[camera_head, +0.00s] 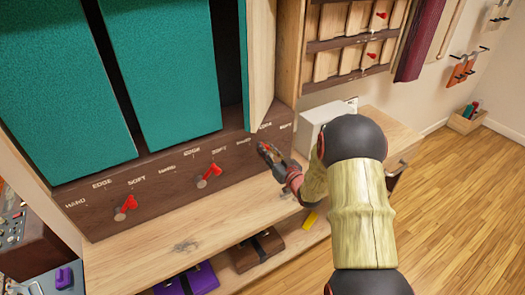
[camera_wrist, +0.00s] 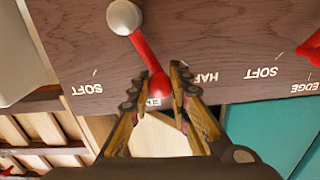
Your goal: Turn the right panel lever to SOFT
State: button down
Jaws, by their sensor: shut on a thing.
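The right panel lever (camera_wrist: 146,52) is a red arm on a round silver hub (camera_wrist: 124,17), on the dark wooden panel. In the wrist view it points at the EDGE label, which the fingers partly hide. SOFT (camera_wrist: 87,89) is printed to the left in that view and HARD to the right, partly covered. My gripper (camera_wrist: 172,90) is shut on the lever's red end. In the head view my gripper (camera_head: 268,152) is at the right end of the panel (camera_head: 240,165), mostly covering the lever, with SOFT (camera_head: 286,126) to the upper right.
The middle lever (camera_head: 209,175) and left lever (camera_head: 126,207) stand on the same panel. A wooden shelf (camera_head: 185,245) lies below, with a brown case (camera_head: 257,250) and a purple case (camera_head: 190,281) underneath. A white box (camera_head: 318,122) stands right of the panel. Open floor is at right.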

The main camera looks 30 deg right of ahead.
jog(key=shift+w+d+f+m+p, duration=0.1)
jog(key=shift+d+f+m+p, duration=0.15)
jog(key=shift+d+m+p, duration=1.25)
jog(key=shift+w+d+f+m+p, duration=0.1)
jog(key=shift+d+f+m+p, duration=0.35)
jog(key=shift+d+m, duration=1.9)
jog(key=shift+d+f+m+p, duration=0.1)
jog(key=shift+d+m+p, duration=0.95)
jog(key=shift+m, duration=1.9)
jog(key=shift+a, duration=0.15)
jog(key=c, duration=1.8)
grip_release()
jog(key=shift+f, duration=0.1)
jog(key=shift+c, duration=0.2)
jog(key=shift+o, duration=1)
jog(key=s, duration=1.2)
jog(key=shift+d, duration=0.2)
